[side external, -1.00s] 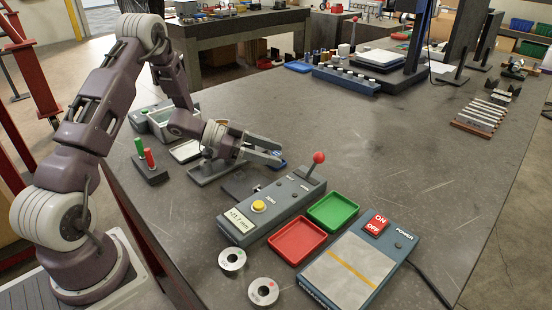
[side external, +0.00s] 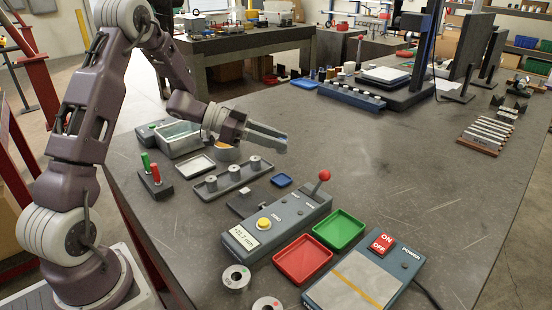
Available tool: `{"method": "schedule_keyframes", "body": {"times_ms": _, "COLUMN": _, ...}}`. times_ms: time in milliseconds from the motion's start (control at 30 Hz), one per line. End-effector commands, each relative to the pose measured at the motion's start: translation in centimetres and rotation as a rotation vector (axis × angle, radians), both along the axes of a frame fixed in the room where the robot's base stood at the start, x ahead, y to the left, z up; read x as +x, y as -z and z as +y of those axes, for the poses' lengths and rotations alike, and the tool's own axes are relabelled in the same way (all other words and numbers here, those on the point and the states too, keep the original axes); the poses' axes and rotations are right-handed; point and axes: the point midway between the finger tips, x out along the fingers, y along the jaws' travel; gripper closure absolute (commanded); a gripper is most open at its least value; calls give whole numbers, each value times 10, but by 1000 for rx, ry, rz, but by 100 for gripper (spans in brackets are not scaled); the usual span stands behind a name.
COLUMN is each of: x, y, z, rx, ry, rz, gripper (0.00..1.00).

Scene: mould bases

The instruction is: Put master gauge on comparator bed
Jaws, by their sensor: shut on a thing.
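The comparator (side external: 290,213) is a blue-grey unit with a yellow button, a "+21.7 mm" display and a red-knobbed lever. A dark plate (side external: 243,205) at its left side looks like the comparator bed. The gripper is apart from both, above and behind them.
A grey rack (side external: 231,183) with several round pieces stands left of the blue tray. Red (side external: 303,262) and green (side external: 339,231) trays and a power unit (side external: 365,275) lie in front. Two metal rings lie near the front (side external: 236,278).

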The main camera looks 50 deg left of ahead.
Motion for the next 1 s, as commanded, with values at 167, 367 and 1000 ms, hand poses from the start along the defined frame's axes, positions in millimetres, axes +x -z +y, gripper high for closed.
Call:
{"method": "schedule_keyframes", "body": {"times_ms": 167, "x": -41, "y": 6, "z": -4, "rx": -3, "ry": -6, "rz": 11, "gripper": 100}}
{"method": "schedule_keyframes", "body": {"times_ms": 367, "x": -98, "y": 17, "z": -21, "rx": -4, "ry": -4, "rz": 6, "gripper": 100}}
{"method": "schedule_keyframes", "body": {"times_ms": 1000, "x": -109, "y": 73, "z": -26, "rx": -3, "ry": -1, "rz": 1, "gripper": 100}}
